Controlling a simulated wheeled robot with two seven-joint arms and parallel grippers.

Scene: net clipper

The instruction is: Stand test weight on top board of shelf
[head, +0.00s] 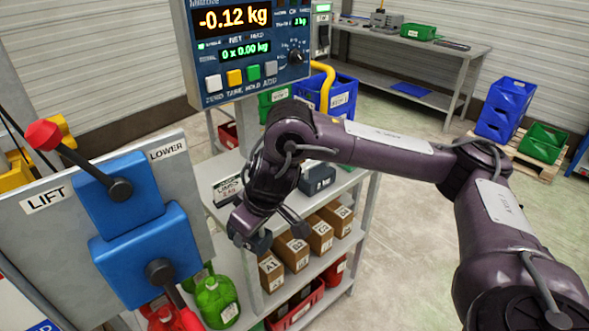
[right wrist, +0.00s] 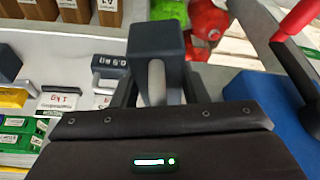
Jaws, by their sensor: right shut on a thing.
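The test weight (right wrist: 153,42) is a dark grey block with a pale handle bar, seen in the right wrist view. My right gripper (right wrist: 153,88) is shut on it at the handle. In the head view my right gripper (head: 262,228) points down at the front edge of the shelf, above the boxes on the lower board; the weight is small and mostly hidden by the gripper there. The shelf's top board (head: 345,178) is light grey and carries a dark block (head: 318,179) and a small sign (head: 228,189). My left gripper is not in view.
Brown labelled boxes (head: 292,251) stand on the board below. Red and green cans (head: 217,301) are at lower left. A lift panel (head: 60,222) with blue lever housings stands close to the left. A scale display (head: 248,45) rises behind the shelf.

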